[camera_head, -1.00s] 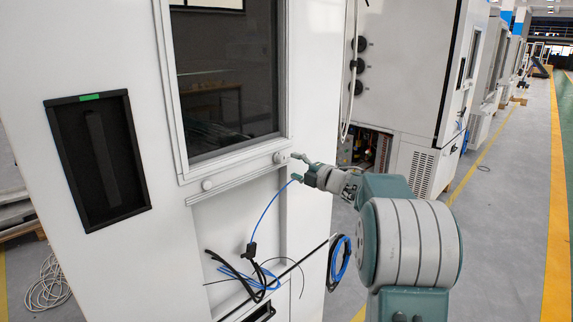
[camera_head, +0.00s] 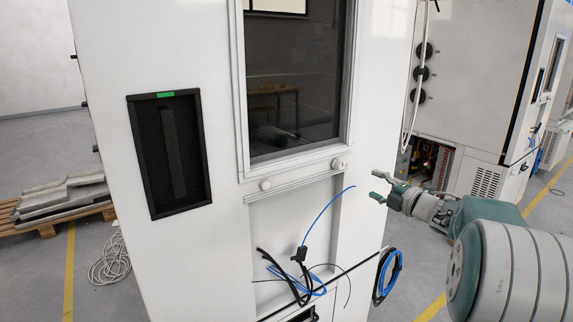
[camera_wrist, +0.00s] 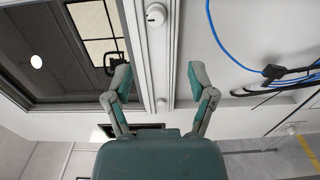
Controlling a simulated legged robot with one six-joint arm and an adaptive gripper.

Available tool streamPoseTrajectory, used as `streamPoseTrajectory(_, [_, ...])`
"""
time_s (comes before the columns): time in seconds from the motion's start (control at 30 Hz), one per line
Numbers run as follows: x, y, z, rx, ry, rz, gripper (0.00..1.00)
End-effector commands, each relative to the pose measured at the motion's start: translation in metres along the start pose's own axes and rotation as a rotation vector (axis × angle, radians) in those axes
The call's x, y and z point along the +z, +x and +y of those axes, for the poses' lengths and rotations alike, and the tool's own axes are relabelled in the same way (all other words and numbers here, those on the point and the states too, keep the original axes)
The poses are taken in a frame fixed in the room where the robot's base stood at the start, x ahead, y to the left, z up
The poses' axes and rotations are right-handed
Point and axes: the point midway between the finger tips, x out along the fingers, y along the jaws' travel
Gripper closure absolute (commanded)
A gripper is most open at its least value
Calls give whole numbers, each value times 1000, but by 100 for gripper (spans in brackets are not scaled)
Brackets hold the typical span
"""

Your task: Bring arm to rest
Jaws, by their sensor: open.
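My gripper (camera_head: 377,187) is open and empty, held in the air to the right of the white test chamber (camera_head: 368,100). In the wrist view its two fingers (camera_wrist: 159,80) are spread apart with nothing between them. My arm reaches in from the lower right of the head view. A thin blue cable (camera_head: 323,213) curves up from a black connector at the chamber's front, its free end left of my gripper and apart from it. The cable also shows in the wrist view (camera_wrist: 225,50).
The chamber has a dark window (camera_head: 295,85), a black recessed panel (camera_head: 170,152) and round knobs below the window. Coiled black and blue cables (camera_head: 388,275) hang at its right edge. A second cabinet (camera_head: 470,70) stands behind. A pallet (camera_head: 62,203) lies at left.

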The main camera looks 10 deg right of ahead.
Motion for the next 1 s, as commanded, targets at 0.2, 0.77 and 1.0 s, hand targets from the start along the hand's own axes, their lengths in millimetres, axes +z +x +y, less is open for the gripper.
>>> streamPoseTrajectory(0.2, [-16, 8, 27, 9, 79, -130, 28])
streamPoseTrajectory(0.77, [-145, -73, 29, -76, 876, -762, 28])
streamPoseTrajectory(1.0, [-239, -143, -29, -276, 1272, -948, 28])
